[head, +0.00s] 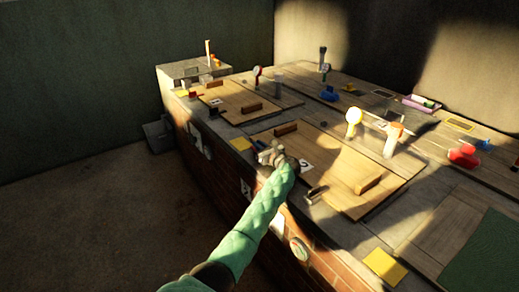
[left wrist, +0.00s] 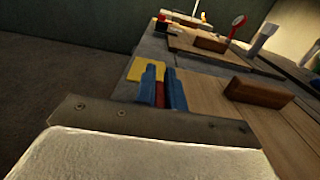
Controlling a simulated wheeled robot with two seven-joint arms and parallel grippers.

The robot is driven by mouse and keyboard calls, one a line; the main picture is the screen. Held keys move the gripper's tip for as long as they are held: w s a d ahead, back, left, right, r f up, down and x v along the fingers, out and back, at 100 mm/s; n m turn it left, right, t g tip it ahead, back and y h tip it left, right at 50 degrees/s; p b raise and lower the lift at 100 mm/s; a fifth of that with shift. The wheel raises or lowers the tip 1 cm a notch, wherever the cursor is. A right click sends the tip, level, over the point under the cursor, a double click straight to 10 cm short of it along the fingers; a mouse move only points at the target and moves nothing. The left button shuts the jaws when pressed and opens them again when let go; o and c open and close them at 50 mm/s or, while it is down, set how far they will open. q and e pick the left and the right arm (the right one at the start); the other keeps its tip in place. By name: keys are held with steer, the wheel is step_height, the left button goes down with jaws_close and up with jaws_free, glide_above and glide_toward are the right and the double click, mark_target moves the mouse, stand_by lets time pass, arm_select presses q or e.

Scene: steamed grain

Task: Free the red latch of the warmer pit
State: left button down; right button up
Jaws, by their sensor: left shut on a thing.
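My left gripper (head: 264,152) is at the front edge of the counter, beside a wooden lid (head: 330,160). In the left wrist view its two blue fingertips (left wrist: 162,92) are shut on a small red piece (left wrist: 160,96), which looks like the red latch. Only a sliver of that latch shows between the fingers; the rest is hidden. In the head view the gripper hides it. Another small red piece (head: 194,95) is by the farther lid (head: 228,101). My right gripper is not in view.
A yellow pad (head: 241,144) lies just beyond the gripper. Wooden handle bars (head: 286,129) stand on the lids. Red pieces (head: 464,156) lie at the right.

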arm_select(q)
steer(key=shift+r, duration=0.1)
steer(key=c, duration=1.5)
jaws_free()
steer(key=shift+r, duration=0.4)
steer(key=r, duration=0.3)
steer(key=shift+s+d+r, duration=0.2)
steer(key=shift+d+r, duration=0.1)
steer(key=shift+d, duration=0.05)
steer(key=s+d+r, duration=0.1)
steer(key=d+r, duration=0.1)
steer(key=d, duration=0.1)
steer(key=s+d+r, duration=0.2)
steer(key=d, duration=0.1)
steer(key=s+d+r, duration=0.2)
steer(key=d, duration=0.1)
steer(key=shift+s+d+r, duration=0.15)
steer(key=shift+s+r, duration=0.05)
steer(key=shift+r, duration=0.05)
